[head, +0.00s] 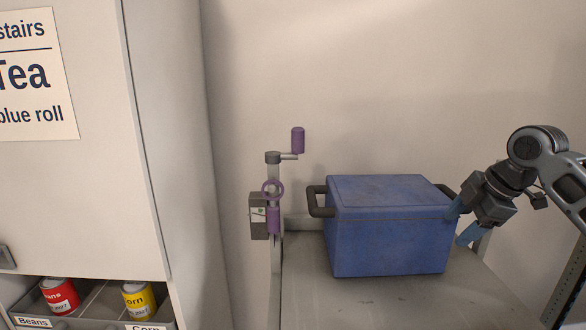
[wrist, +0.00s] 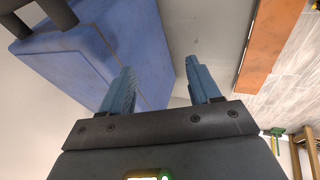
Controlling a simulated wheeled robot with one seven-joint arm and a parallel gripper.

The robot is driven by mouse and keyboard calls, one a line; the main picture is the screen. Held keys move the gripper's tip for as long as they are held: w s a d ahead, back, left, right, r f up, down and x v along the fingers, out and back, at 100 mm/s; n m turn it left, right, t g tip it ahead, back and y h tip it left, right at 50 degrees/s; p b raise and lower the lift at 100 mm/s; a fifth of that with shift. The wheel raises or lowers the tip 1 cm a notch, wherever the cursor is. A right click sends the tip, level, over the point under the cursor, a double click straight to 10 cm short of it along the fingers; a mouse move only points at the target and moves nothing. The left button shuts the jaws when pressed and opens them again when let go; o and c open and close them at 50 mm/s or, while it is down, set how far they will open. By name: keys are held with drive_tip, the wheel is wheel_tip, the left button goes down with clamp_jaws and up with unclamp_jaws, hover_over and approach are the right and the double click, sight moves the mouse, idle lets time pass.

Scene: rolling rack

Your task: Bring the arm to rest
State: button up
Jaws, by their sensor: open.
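My gripper (head: 462,222) is at the right of the head view, its blue fingers open and pointing down and left. It is beside the right end of a blue lidded box (head: 385,235), near the box's right handle (head: 446,190). The box sits upright on a grey rack top (head: 330,305). In the wrist view my gripper (wrist: 160,85) shows both fingers apart with nothing between them. The box side (wrist: 90,60) is close to the left finger there; I cannot tell whether they touch.
A post with a purple-handled crank (head: 297,141) stands left of the box. A white cabinet (head: 90,190) with a tray of red (head: 59,296) and yellow (head: 138,301) cans is at the left. An orange beam (wrist: 272,45) and the floor show in the wrist view.

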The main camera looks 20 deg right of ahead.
drive_tip(key=w+a+f+m+t+y, duration=0.2)
drive_tip(key=w+a+f+t, duration=0.1)
drive_tip(key=a, duration=0.7)
drive_tip(key=w+a+f+m+t+y, duration=0.2)
drive_tip(key=a, duration=0.8)
drive_tip(key=s+a+f+m+t+h, duration=0.1)
drive_tip(key=s+a+f+m+t, duration=0.1)
drive_tip(key=s+a+f+m, duration=0.3)
drive_tip(key=s+a+f+m+t, duration=0.1)
drive_tip(key=s+a+m+t, duration=0.15)
drive_tip(key=a, duration=0.45)
drive_tip(key=s+a+f+m+h, duration=0.1)
drive_tip(key=s+f+m+h, duration=0.15)
drive_tip(key=s, duration=0.85)
drive_tip(key=s+a+f+m+h, duration=0.1)
drive_tip(key=s+f+m+h, duration=0.15)
drive_tip(key=s, duration=0.85)
drive_tip(key=s+d+r+n, duration=0.1)
drive_tip(key=s+d+r, duration=0.2)
drive_tip(key=s, duration=0.6)
drive_tip(key=s+d+r+n, duration=0.1)
drive_tip(key=s+r, duration=0.3)
drive_tip(key=s, duration=0.5)
drive_tip(key=shift+d+y, duration=0.3)
drive_tip(key=shift+d, duration=0.6)
